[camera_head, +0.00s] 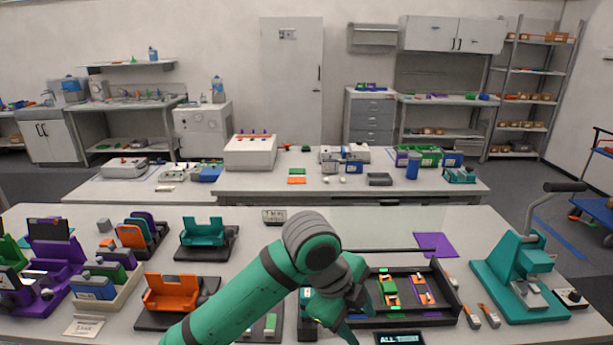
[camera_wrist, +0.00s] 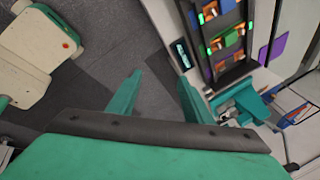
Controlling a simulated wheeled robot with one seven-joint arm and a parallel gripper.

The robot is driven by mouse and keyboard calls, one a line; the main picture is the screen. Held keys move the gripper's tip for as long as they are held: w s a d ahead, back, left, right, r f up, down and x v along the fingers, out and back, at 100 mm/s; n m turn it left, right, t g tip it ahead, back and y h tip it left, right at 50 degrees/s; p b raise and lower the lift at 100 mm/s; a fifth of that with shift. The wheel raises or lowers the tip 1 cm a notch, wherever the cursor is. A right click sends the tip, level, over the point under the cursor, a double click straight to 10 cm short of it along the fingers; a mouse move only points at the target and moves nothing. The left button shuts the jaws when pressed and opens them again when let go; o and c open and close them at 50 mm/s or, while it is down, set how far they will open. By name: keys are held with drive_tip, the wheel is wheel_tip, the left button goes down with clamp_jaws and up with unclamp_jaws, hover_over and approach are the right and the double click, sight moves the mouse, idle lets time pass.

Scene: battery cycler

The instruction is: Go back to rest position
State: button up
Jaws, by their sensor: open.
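My gripper (camera_wrist: 160,92) shows in the wrist view with its two teal fingers spread apart and nothing between them. Grey floor lies beyond the fingertips, in front of the table edge. In the head view my green arm reaches up from the bottom middle and bends down to the right, with the gripper end low at the front of the table, partly hidden by the arm. It is beside the dark cycler tray (camera_head: 445,290), which holds a green and an orange-purple holder. The tray also shows in the wrist view (camera_wrist: 243,71).
A teal press (camera_head: 520,262) with a dark lever stands at the right. An orange cradle (camera_head: 172,292), a teal cradle (camera_head: 203,232) and purple holders stand at the left. A small display (camera_head: 400,339) sits at the front edge. The table's back middle is mostly clear.

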drive_tip(key=w+d+n+t+h, duration=0.4)
drive_tip(key=d+n+t+h, duration=0.3)
drive_tip(key=d+n+h, duration=0.5)
drive_tip(key=s+a+f+n+t+y, duration=0.4)
drive_tip(key=s+a+f+n+y, duration=0.25)
drive_tip(key=f, duration=0.35)
drive_tip(key=s+a+f+n+t+y, duration=0.4)
drive_tip(key=s+a+f+n+y, duration=0.15)
drive_tip(key=f+n+y, duration=0.35)
drive_tip(key=s+a+f, duration=0.1)
drive_tip(key=s+a, duration=0.2)
drive_tip(key=s, duration=0.5)
drive_tip(key=s+a+f+m, duration=0.1)
drive_tip(key=s+a, duration=0.3)
drive_tip(key=s, duration=0.4)
drive_tip(key=s+a+f+g+y, duration=0.1)
drive_tip(key=s+a, duration=0.2)
drive_tip(key=s, duration=0.5)
drive_tip(key=shift+s+a+m, duration=0.2)
drive_tip(key=shift+m, duration=0.15)
